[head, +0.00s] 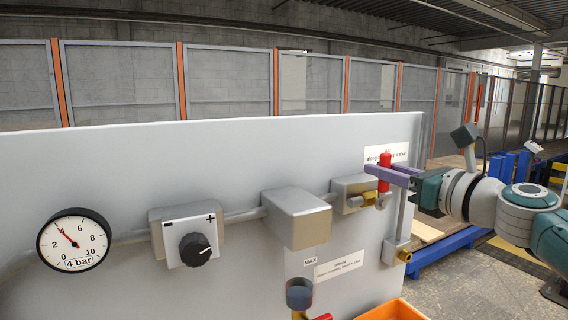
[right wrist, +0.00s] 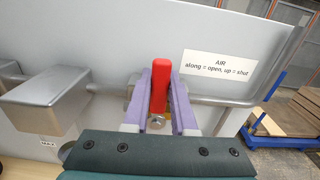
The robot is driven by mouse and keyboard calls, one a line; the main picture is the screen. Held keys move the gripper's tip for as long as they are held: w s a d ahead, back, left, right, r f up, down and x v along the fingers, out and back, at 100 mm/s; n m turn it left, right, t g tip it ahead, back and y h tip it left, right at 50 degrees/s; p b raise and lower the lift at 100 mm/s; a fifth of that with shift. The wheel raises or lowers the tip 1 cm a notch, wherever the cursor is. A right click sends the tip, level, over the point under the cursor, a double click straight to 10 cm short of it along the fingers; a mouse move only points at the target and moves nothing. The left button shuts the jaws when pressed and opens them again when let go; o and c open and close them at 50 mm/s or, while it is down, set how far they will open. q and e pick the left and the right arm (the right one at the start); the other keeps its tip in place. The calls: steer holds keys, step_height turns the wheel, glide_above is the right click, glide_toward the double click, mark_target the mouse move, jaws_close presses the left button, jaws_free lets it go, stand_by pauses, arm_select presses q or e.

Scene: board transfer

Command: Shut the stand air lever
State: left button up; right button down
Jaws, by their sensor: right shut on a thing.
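The red air lever (head: 385,182) stands upright at its valve on the right part of the grey panel, across the line of the pipe. It also shows upright in the right wrist view (right wrist: 161,85). My right gripper (head: 382,168) comes in from the right with its purple fingers shut on the lever, one on each side. The wrist view shows the same fingers (right wrist: 160,78). An air label (right wrist: 219,66) beside it reads along = open, up = shut. The brass valve body is partly hidden behind the fingers. My left gripper is out of view.
Left along the panel (head: 130,160) are a pressure gauge (head: 74,240) marked 4 bar, a black regulator knob (head: 195,249) and a grey box (head: 297,219). Below are a bowl (head: 299,293), a partly seen red handle (head: 323,317) and an orange bin (head: 394,310).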

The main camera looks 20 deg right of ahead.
steer(key=shift+d+m, duration=0.15)
steer(key=shift+m, duration=0.25)
steer(key=c, duration=0.7)
jaws_free()
steer(key=s, duration=1)
steer(key=shift+d, duration=0.4)
